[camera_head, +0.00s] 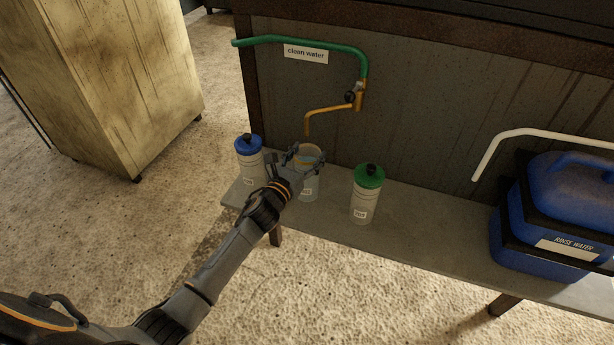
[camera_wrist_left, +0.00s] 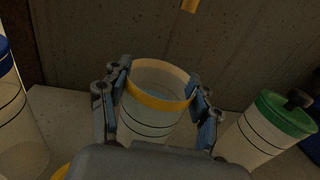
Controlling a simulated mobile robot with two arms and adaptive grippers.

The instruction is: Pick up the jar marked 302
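A clear jar with an open top and a yellow rim (camera_head: 309,188) stands upright on the grey shelf under the brass tap. It also shows in the left wrist view (camera_wrist_left: 150,118). Its label is too small to read. My left gripper (camera_head: 297,160) is at its upper part, with one finger on each side. In the left wrist view the fingers (camera_wrist_left: 158,108) look spread, with a small gap at the right side. A blue-lidded jar (camera_head: 249,160) stands to the left and a green-lidded jar (camera_head: 367,194) to the right; their labels are not clearly legible. My right gripper is out of view.
A green pipe (camera_head: 300,42) marked "clean water" feeds the brass tap (camera_head: 330,109) above the open jar. A blue canister (camera_head: 560,205) marked "RINSE WATER" sits at the right, by a white pipe (camera_head: 550,133). The shelf (camera_head: 430,222) is clear between the green-lidded jar and the canister.

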